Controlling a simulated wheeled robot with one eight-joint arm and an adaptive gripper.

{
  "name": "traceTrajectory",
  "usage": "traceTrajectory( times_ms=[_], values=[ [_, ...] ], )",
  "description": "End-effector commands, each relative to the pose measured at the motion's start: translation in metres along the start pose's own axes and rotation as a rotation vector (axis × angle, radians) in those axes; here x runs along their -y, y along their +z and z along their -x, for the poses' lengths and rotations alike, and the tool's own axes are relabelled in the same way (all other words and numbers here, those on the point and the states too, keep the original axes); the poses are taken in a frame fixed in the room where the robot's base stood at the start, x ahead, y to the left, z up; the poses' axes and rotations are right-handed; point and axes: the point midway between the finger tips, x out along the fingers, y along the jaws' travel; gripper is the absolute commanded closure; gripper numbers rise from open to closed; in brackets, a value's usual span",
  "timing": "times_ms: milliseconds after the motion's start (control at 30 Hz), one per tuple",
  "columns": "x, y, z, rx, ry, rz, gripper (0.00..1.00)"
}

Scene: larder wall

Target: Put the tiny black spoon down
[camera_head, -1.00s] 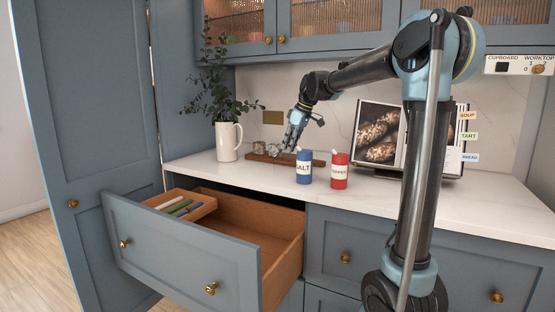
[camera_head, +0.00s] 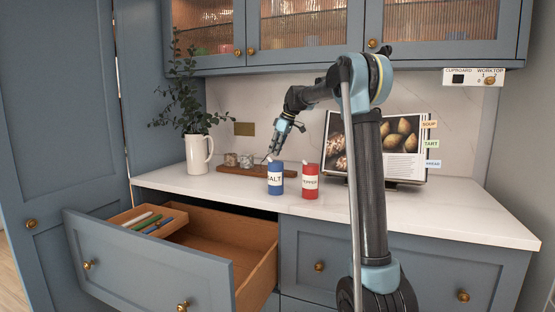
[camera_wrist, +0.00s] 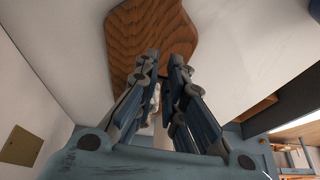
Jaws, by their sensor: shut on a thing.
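My gripper (camera_head: 272,150) hangs over the worktop, behind and above the blue salt tin (camera_head: 275,178), near the right part of a wooden board (camera_head: 228,169). In the wrist view my gripper (camera_wrist: 164,66) has its two fingers close together at the tips, above the board (camera_wrist: 150,25). A small dark piece, which looks like the tiny black spoon (camera_wrist: 164,75), shows between the fingertips. Most of the spoon is hidden by the fingers, and I cannot tell whether it touches anything below.
Small glass jars (camera_head: 231,159) stand on the board. A red pepper tin (camera_head: 310,182) stands right of the salt, and an open cookbook (camera_head: 405,150) behind. A white jug (camera_head: 198,153) holds branches. A drawer (camera_head: 150,262) stands open below. The worktop's right front is clear.

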Motion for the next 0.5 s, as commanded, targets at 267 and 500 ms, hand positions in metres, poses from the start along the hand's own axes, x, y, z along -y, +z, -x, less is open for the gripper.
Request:
traceTrajectory(
  times_ms=[267,500],
  values=[
    [-0.018,0.001,-0.002,0.0,0.0,0.001,1.0],
    [-0.019,0.012,-0.026,0.001,0.0,-0.001,1.0]
  ],
)
